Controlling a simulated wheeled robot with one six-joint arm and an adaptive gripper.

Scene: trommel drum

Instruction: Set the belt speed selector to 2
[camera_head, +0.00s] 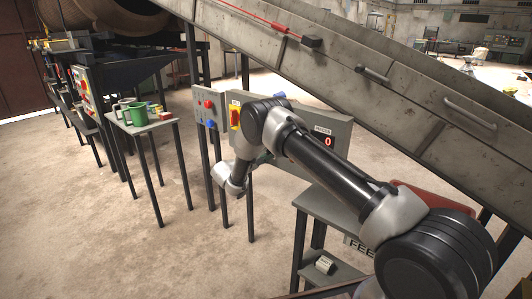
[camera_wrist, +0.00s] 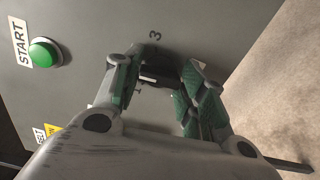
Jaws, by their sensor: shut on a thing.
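The belt speed selector (camera_wrist: 162,68) is a dark knob on a grey panel (camera_wrist: 85,30) in the wrist view. My gripper (camera_wrist: 160,88) is shut on it, with a green-padded finger on each side. A "3" mark shows on the panel just beyond the knob. In the head view my arm hides the knob and fingertips in front of the grey control panel (camera_head: 338,122).
A green START button (camera_wrist: 43,53) is left of the knob in the wrist view. A red-and-yellow switch (camera_head: 235,117) and a display (camera_head: 328,142) reading 0 are on the panel. The sloping conveyor (camera_head: 390,90) passes above; a table (camera_head: 130,122) with mugs stands left.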

